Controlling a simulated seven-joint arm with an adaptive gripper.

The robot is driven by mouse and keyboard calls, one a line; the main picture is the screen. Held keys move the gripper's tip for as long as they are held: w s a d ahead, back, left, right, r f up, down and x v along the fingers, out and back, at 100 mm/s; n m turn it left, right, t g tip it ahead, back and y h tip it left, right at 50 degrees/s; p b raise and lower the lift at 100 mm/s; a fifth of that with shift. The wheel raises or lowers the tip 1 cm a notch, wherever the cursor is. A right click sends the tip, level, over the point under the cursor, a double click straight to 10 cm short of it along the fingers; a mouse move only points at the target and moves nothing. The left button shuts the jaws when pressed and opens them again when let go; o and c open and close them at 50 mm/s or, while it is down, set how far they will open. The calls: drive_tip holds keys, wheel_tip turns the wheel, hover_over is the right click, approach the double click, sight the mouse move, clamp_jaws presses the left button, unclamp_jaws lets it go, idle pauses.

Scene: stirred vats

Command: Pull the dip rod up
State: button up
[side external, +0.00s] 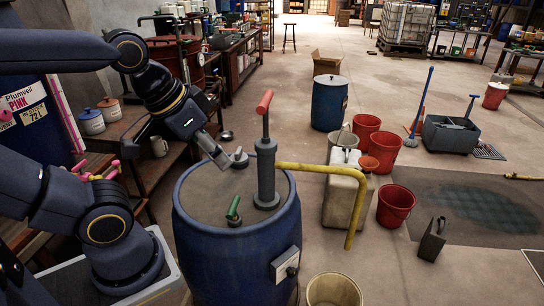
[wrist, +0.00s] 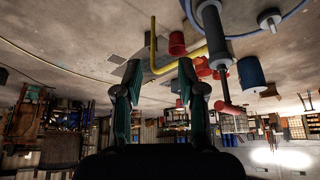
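A large blue drum (side external: 235,262) stands in front of my arm. An upright grey sleeve (side external: 266,175) rises from its lid, with a thin rod topped by a red crosswise grip (side external: 264,102). I take this as the dip rod, though the frames do not label it. In the wrist view, which is upside down, the red grip (wrist: 229,108) and grey sleeve (wrist: 210,22) are right of my fingers. My gripper (wrist: 158,77) is open and empty, its two fingers apart. It does not touch the grip. In the side view its fingers are partly hidden.
A yellow bent pipe (side external: 335,172) runs right from the sleeve. A green-handled fitting (side external: 233,210) and a grey capped fitting (side external: 239,157) also sit on the lid. Red buckets (side external: 396,205) and a pale jerrycan (side external: 343,195) stand to the right. Space above the drum is clear.

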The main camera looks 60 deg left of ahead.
drive_tip(key=shift+o, duration=0.8)
drive_tip(key=shift+w, duration=0.15)
drive_tip(key=n+g+y, duration=0.2)
drive_tip(key=n+g, duration=0.5)
drive_tip(key=n, duration=0.2)
hover_over(234, 204)
drive_tip(key=w+d, duration=0.2)
drive_tip(key=w+d+f+x, duration=0.1)
drive_tip(key=w+d+x, duration=0.1)
drive_tip(key=x, duration=2.3)
drive_tip(key=d+x, duration=0.1)
drive_tip(key=x, duration=0.4)
drive_tip(key=shift+s+d+f, duration=0.1)
drive_tip(key=shift+s+f, duration=0.15)
drive_tip(key=shift+s, duration=0.05)
drive_tip(key=shift+c, duration=0.4)
clamp_jaws()
